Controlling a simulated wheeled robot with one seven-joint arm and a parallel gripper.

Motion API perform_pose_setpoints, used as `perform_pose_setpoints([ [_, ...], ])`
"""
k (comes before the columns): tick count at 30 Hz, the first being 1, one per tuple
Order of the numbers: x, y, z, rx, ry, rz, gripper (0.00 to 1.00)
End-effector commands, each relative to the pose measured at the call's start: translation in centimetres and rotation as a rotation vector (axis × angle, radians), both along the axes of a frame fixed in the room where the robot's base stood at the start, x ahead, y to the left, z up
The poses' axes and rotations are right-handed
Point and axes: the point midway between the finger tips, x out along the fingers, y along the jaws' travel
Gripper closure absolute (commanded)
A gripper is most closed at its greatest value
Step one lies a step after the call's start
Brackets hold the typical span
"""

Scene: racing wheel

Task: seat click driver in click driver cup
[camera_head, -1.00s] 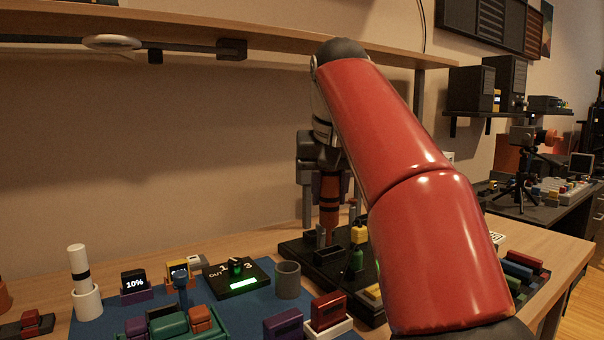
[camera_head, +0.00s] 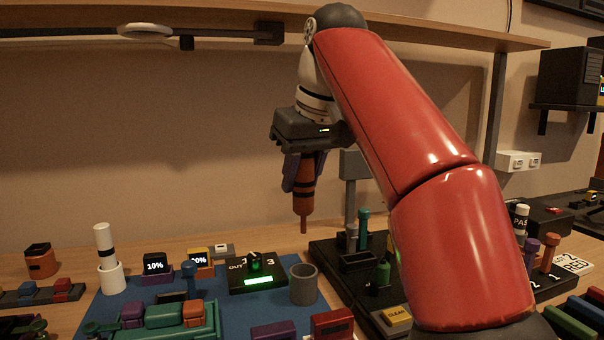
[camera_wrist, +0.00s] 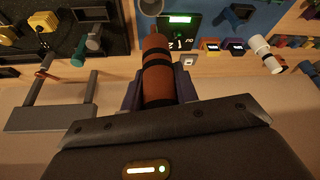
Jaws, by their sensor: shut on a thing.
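My gripper (camera_head: 303,168) is shut on the click driver (camera_head: 304,203), an orange-brown tool with black bands and a thin tip. The driver hangs nearly upright, tip down, in the air above the back of the bench. In the wrist view the driver (camera_wrist: 158,75) lies between the fingers and points away. An empty-looking grey cup (camera_head: 303,287) stands on the blue mat, below and in front of the tip. An orange cup (camera_head: 41,264) with a dark band stands at the far left. I cannot tell for sure which is the click driver cup.
A black rack (camera_head: 345,263) with posts and a green tool stands right of the grey cup. A display box (camera_head: 257,274), a white cup (camera_head: 111,279) holding a white cylinder, and a green tray (camera_head: 165,325) stand to the left. A shelf (camera_head: 200,20) runs overhead.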

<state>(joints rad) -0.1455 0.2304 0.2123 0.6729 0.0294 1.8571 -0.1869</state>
Motion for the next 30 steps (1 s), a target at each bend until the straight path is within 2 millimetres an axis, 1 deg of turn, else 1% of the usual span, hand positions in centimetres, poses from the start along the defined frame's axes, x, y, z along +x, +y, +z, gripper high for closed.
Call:
perform_pose_setpoints([
  [8, 0.0, 0.0, -1.7, 0.0, 0.0, -0.001, 0.97],
  [19, 0.0, 0.0, -5.2, 0.0, -0.001, -0.001, 0.97],
  [24, 0.0, 0.0, -5.7, 0.001, -0.001, -0.001, 0.97],
  [30, 0.0, 0.0, -5.7, 0.0, -0.001, -0.001, 0.97],
])
